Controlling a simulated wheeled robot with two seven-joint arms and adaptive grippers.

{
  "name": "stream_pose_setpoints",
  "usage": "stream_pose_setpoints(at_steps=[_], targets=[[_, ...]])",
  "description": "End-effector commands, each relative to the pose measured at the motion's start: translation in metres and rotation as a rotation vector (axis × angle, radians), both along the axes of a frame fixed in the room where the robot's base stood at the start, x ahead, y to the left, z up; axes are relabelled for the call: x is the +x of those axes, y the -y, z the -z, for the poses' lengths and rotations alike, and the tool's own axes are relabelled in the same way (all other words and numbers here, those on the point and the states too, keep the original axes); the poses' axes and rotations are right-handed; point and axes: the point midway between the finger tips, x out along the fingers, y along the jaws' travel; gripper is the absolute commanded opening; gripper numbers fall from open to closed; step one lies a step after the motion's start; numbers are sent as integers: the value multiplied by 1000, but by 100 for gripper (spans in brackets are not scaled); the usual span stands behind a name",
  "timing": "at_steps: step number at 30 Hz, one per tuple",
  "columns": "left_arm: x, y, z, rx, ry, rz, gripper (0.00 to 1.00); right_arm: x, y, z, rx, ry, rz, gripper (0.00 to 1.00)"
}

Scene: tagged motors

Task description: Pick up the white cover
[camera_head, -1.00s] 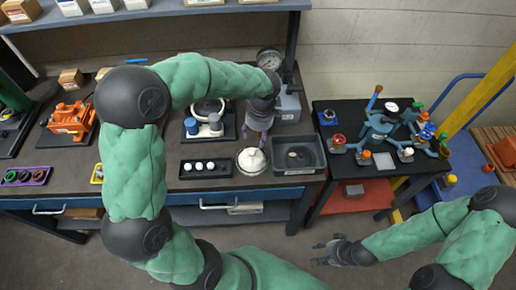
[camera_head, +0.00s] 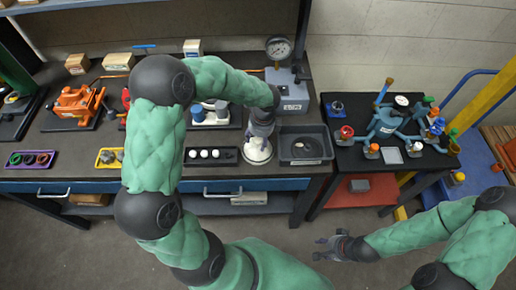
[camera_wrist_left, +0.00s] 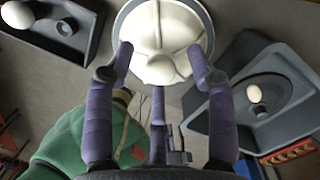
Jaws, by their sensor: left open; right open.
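The white cover (camera_head: 258,152) is a ribbed dome sitting in a round grey-rimmed dish near the front edge of the bench. In the left wrist view the cover (camera_wrist_left: 162,35) lies just beyond my fingertips. My left gripper (camera_head: 261,138) is over the cover from above and hides part of it. Its purple fingers (camera_wrist_left: 160,62) are spread, with nothing between them; whether they touch the cover I cannot tell. My right gripper (camera_head: 325,249) is open and empty, low in front of the benches.
A dark tray (camera_head: 306,158) holding a small pale part stands right of the dish. A black holder (camera_head: 226,162) with white balls is to its left. A pressure gauge (camera_head: 278,47) stands behind. A black side table (camera_head: 350,160) carries a tagged motor.

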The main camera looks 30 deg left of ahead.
Motion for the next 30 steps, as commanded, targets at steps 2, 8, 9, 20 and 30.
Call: stream_pose_setpoints(at_steps=[2, 8, 9, 20, 30], targets=[[0, 0, 0, 0, 1, 0, 55, 0, 0, 0, 0, 0, 0, 44], [0, 0, -1, 0, 1, 0, 27, 0, 0, -1, 0, 0, 0, 44], [0, 0, -1, 0, 1, 0, 16, 0, 0, -1, 0, 0, 0, 44], [1, 0, -1, 0, 2, 0, 0, 0, 0, -1, 0, 0, 0, 44], [1, 0, -22, 0, 5, 1, 0, 0, 0, -6, 0, 0, 0, 44]])
